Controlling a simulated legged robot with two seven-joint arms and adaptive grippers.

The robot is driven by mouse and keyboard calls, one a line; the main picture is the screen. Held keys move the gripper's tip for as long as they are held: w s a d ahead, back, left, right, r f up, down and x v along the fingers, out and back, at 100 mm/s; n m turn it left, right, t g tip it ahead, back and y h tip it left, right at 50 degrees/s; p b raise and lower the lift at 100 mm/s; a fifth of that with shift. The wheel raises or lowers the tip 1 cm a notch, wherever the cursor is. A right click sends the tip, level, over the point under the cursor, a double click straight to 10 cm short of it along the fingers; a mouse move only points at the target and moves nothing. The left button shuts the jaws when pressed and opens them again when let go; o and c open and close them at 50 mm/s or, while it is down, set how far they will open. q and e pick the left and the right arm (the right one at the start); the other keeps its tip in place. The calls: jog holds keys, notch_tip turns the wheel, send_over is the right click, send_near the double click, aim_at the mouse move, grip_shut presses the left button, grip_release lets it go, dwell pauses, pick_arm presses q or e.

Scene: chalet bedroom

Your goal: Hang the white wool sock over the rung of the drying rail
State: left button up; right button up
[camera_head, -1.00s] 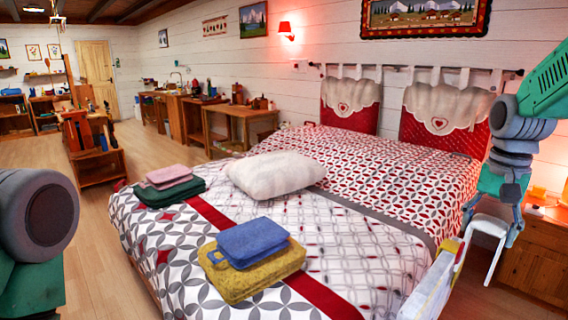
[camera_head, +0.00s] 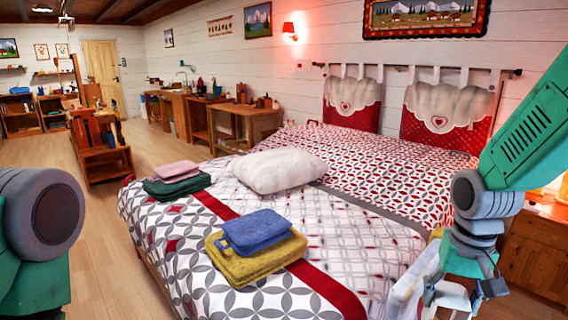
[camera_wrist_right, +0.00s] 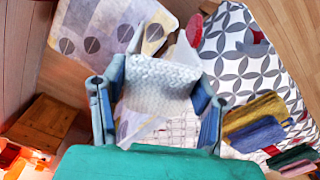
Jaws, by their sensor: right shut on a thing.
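My right gripper (camera_head: 468,288) is low at the right of the head view, beside the bed's near right corner. It is shut on the white wool sock (camera_wrist_right: 160,82), whose knit surface spans between the fingers in the right wrist view; in the head view the sock (camera_head: 455,301) shows partly below the fingers. Just left of it stands a pale panel with a yellow edge (camera_head: 410,288), perhaps cloth on the drying rail; a patterned pale cloth (camera_wrist_right: 105,28) lies beyond the sock in the wrist view. I cannot clearly make out the rung. My left gripper is out of view.
The bed (camera_head: 345,215) fills the middle, with a white pillow (camera_head: 280,171), yellow and blue folded towels (camera_head: 255,258), and pink and green ones (camera_head: 177,184) on it. A wooden nightstand (camera_head: 535,255) stands at the right. Open floor (camera_head: 105,235) lies left of the bed.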

jog(key=s+a+f+n, duration=0.4)
jog(key=a+f, duration=0.5)
jog(key=shift+s+n, duration=0.35)
jog(key=shift+n, duration=0.05)
jog(key=shift+d, duration=0.1)
